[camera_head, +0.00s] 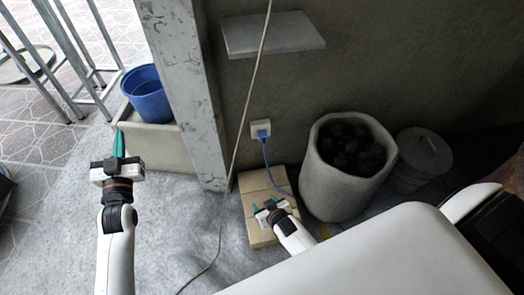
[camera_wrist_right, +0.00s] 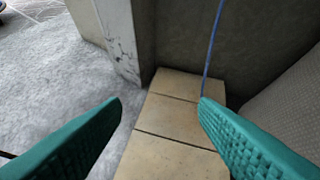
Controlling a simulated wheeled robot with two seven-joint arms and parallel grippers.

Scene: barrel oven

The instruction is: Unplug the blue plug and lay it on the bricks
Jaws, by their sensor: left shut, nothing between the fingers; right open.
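The blue plug (camera_head: 262,133) sits in a white wall socket (camera_head: 255,126) on the dark wall. Its blue cord (camera_head: 267,165) hangs down toward the bricks and also shows in the right wrist view (camera_wrist_right: 213,45). The tan bricks (camera_head: 258,181) form a low block on the floor against the wall; their tops show in the right wrist view (camera_wrist_right: 172,118). My right gripper (camera_head: 264,206) is open and empty above the bricks, below the plug; its green fingers are spread in the wrist view (camera_wrist_right: 160,105). My left gripper (camera_head: 118,145) is shut and empty, far left of the socket.
A tall bin (camera_head: 325,192) of dark lumps stands right of the bricks, with a lidded metal can (camera_head: 420,160) beyond. A post (camera_head: 185,90) rises on the left, near a blue bucket (camera_head: 147,95). A shelf (camera_head: 272,34) juts above the socket. A pale cord (camera_head: 238,135) hangs in front.

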